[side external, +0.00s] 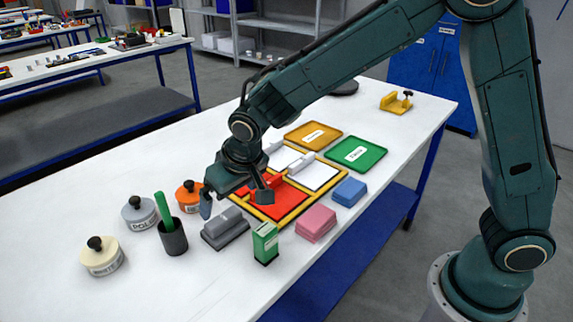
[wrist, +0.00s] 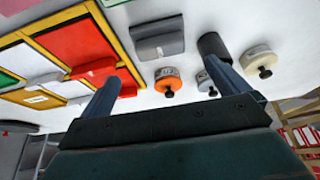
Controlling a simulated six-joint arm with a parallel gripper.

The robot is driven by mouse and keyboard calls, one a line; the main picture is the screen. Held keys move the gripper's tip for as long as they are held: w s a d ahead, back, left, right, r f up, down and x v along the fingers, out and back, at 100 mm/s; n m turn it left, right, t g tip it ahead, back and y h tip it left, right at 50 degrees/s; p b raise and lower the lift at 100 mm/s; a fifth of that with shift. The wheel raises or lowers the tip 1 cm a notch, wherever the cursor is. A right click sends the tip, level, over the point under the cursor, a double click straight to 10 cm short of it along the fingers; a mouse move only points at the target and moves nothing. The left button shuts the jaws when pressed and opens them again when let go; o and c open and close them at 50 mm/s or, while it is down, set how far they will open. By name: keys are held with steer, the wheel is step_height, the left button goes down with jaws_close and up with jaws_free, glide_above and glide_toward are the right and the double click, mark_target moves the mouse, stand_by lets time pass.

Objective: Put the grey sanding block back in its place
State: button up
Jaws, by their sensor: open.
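The grey sanding block (side external: 226,229), with a raised grip along its top, lies on the white table just outside the yellow-framed board (side external: 283,226). It also shows in the wrist view (wrist: 160,40), beyond my fingers. The board holds a red panel (side external: 283,205) and white panels (side external: 316,176). My gripper (side external: 236,199) is open, with its fingers spread above the table behind the grey block and near the red panel. A red block (wrist: 93,68) shows at the panel's edge, beside one finger.
An orange jar (side external: 188,194), grey jar (side external: 139,213), cream jar (side external: 101,258) and dark cup (side external: 173,238) stand left. A green box (side external: 265,243), pink block (side external: 316,223) and blue block (side external: 349,192) stand right. Yellow (side external: 312,136) and green (side external: 360,154) trays lie behind.

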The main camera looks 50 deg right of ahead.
steer(key=shift+s+r, duration=0.15)
steer(key=shift+r, duration=0.2)
stand_by(0.4)
steer(key=s+d+r, duration=1.1)
steer(key=d+r, duration=0.1)
steer(key=s+d, duration=0.3)
steer(key=s, duration=0.5)
steer(key=s+d+r+t, duration=0.1)
steer(key=s+d, duration=0.2)
steer(key=s, duration=0.5)
